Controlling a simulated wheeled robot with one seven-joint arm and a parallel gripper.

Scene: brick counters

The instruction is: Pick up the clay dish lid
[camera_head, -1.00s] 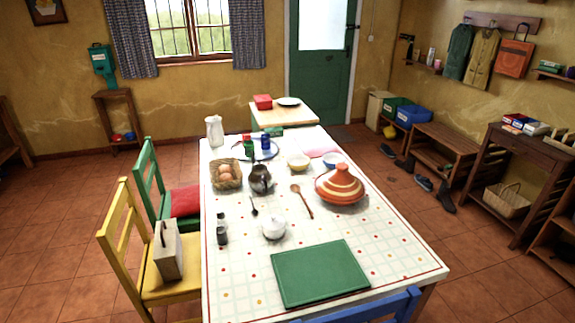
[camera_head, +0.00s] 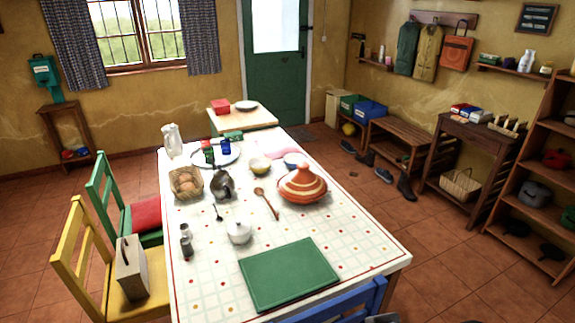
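The clay dish lid (camera_head: 303,181) is a cone with orange and cream stripes and a knob on top. It sits on a round clay dish at the right side of the long table (camera_head: 345,235). The lid looks upright, and little of the dish shows beneath it. My gripper is not clearly in view. A small dark grey shape shows at the bottom edge, right of centre, and I cannot tell what it is.
A green board (camera_head: 289,273) lies at the near end. A blue chair (camera_head: 340,302) stands at that end. Open tiled floor lies right of the table.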

